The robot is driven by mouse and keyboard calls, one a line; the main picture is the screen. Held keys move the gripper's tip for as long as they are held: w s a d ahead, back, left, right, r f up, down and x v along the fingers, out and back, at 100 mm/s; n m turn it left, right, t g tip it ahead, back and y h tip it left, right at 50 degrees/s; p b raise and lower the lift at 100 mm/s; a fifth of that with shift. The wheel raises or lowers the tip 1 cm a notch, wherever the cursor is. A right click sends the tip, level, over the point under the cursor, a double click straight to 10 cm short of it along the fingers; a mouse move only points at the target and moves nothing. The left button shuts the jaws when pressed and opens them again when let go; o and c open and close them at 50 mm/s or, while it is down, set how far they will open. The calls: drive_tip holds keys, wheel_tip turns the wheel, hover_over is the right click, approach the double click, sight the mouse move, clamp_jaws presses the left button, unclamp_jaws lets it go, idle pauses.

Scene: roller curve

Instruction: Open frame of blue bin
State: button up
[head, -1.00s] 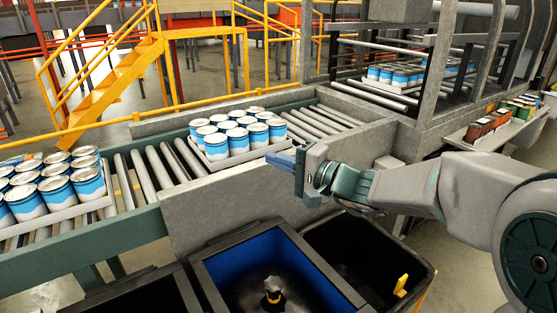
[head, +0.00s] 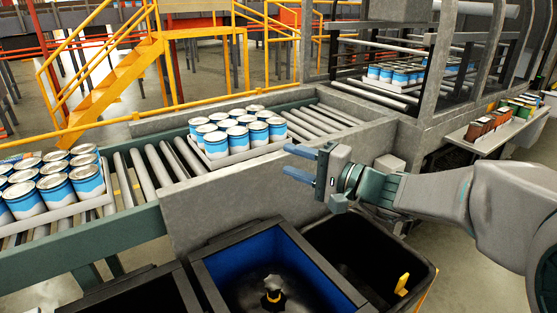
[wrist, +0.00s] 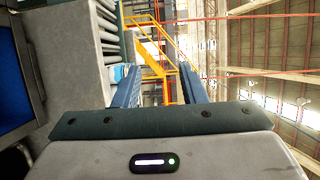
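The blue bin (head: 232,262) stands at the bottom middle in the head view, with bright blue inner walls and a dark frame (head: 317,262) around its top. The frame lies flat around the opening. A small black and yellow object (head: 272,290) shows inside the bin. My gripper (head: 292,162) is above and to the right of the bin, in front of the grey conveyor wall. Its two blue fingers are apart with nothing between them. In the wrist view the fingers (wrist: 160,92) are also spread, and a bit of the blue bin (wrist: 12,85) shows at the left edge.
A dark bin (head: 345,240) with a yellow handle (head: 402,285) stands right of the blue bin, and another dark bin (head: 140,298) stands left. Behind is a roller conveyor (head: 150,175) with trays of blue-white cans (head: 238,133). A shelf of boxes (head: 495,125) is at right.

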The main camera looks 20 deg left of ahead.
drive_tip(key=b+v, duration=0.1)
drive_tip(key=v, duration=0.8)
drive_tip(key=shift+b, duration=0.4)
drive_tip(key=shift+d, duration=0.1)
drive_tip(key=shift+c, duration=0.4)
